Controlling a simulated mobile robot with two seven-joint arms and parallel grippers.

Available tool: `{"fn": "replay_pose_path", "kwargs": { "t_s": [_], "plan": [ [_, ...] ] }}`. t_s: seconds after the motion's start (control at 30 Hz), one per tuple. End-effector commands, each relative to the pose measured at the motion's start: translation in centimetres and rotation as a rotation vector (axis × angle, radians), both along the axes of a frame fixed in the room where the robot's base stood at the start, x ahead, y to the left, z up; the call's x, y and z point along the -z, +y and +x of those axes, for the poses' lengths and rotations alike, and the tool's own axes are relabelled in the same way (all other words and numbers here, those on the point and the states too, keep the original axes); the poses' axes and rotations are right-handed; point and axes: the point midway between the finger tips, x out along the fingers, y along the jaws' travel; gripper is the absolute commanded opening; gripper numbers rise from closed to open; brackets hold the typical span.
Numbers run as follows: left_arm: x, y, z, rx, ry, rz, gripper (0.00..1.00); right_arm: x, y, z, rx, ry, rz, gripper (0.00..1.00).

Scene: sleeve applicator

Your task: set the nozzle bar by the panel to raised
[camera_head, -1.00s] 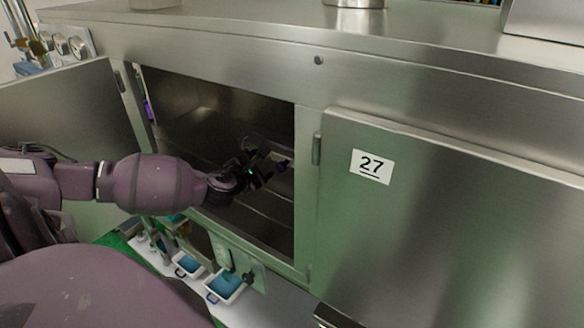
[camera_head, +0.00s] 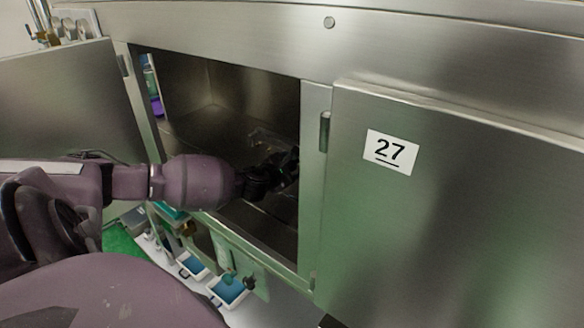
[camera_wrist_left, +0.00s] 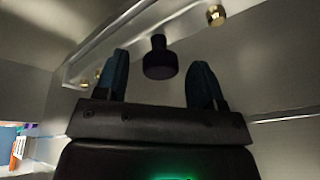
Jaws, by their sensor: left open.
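In the left wrist view, a pale plate or bar (camera_wrist_left: 130,38) with brass nozzle-like fittings (camera_wrist_left: 217,15) runs diagonally across the top. A black round knob (camera_wrist_left: 160,60) shows in front of it, between my left gripper's fingers. My left gripper (camera_wrist_left: 160,78) is open, with one finger on each side of the knob; I cannot tell whether they touch it. In the head view, my left gripper (camera_head: 287,166) is inside the dark cabinet opening, near its right side. The bar is hard to make out there. My right gripper is not in view.
The opening sits between an open metal door (camera_head: 60,100) at left and a closed door marked 27 (camera_head: 450,200) at right. Its right frame post (camera_head: 314,180) is close to my gripper. White trays with blue contents (camera_head: 229,290) stand below.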

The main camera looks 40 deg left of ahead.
Motion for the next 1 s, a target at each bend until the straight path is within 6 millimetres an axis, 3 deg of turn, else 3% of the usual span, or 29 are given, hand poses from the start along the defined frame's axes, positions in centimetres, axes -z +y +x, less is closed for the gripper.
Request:
{"fn": "replay_pose_path", "kwargs": {
  "t_s": [0.2, 0.53, 0.93, 1.0],
  "plan": [
    [0.6, 0.4, 1.6, 0.0, 0.001, -0.001, 0.63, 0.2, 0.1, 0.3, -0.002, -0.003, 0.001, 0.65],
    [0.5, 0.4, 1.9, 0.001, 0.001, 0.0, 0.63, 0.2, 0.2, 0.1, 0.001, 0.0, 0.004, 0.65],
    [0.6, 0.4, 1.8, 0.001, 0.001, 0.0, 0.03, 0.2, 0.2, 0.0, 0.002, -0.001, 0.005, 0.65],
    [0.6, 0.4, 1.8, 0.001, 0.001, 0.0, 0.0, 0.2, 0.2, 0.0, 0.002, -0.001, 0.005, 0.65]
  ]
}}
